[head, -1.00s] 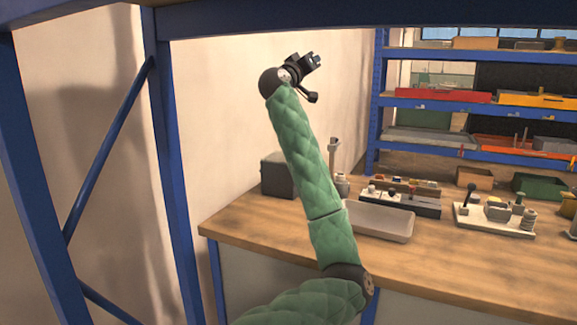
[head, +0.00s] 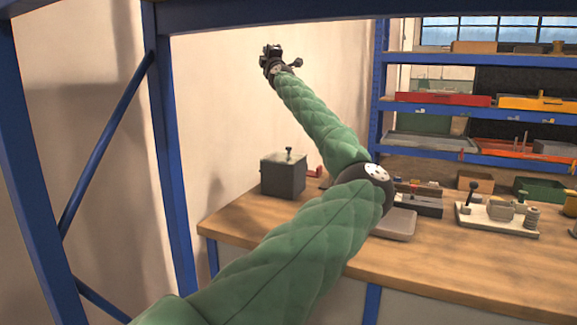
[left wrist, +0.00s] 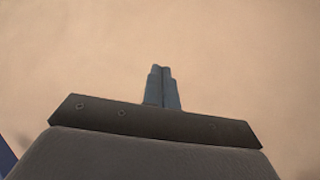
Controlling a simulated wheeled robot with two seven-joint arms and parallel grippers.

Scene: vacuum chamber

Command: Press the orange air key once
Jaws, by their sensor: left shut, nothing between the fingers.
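My left gripper (head: 269,50) is raised in front of the pale wall, well above the bench, far from anything on it. In the left wrist view its two fingers (left wrist: 161,76) are together and empty, with only plain wall beyond. I cannot make out an orange air key for certain in either view. A dark grey box (head: 283,178) with a small lever on top stands at the back left of the bench. A small reddish piece (head: 315,171) shows just right of it, too small to identify. My right gripper is not in view.
The wooden bench (head: 470,262) is bare along its front. My left forearm and elbow hide part of a grey tray (head: 398,224) and nearby parts. A white board (head: 497,219) with fittings stands to the right. Blue shelf posts (head: 172,160) rise at the left.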

